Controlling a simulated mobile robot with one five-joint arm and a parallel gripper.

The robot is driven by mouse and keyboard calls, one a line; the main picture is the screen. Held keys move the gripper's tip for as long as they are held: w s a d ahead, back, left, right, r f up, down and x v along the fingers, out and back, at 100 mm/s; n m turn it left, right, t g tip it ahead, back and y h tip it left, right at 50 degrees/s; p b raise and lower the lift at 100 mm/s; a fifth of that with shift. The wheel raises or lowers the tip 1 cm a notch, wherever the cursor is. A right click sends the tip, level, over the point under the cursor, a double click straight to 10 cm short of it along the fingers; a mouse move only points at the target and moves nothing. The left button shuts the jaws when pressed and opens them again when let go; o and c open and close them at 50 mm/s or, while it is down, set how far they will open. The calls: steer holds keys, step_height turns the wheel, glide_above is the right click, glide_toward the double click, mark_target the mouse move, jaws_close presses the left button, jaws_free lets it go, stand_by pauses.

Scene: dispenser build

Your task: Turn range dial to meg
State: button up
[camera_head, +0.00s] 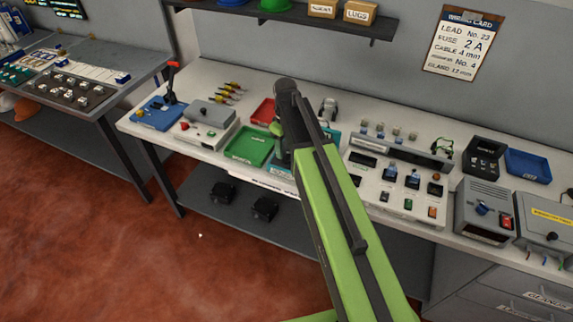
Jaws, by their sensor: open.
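A grey metal box (484,198) stands on the right part of the bench.
A green tray (249,148) and a red tray (265,112) lie left of my arm. A panel with several switches (394,183) stands right of it. A second grey box (546,230) and a blue tray (528,166) are at the far right. A shelf (300,18) overhangs the back.

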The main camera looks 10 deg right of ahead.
mark_target(286, 155)
step_height(286, 155, down, 4)
steer(key=b, duration=0.2)
steer(key=shift+f+b, duration=0.1)
steer(key=shift+b, duration=0.2)
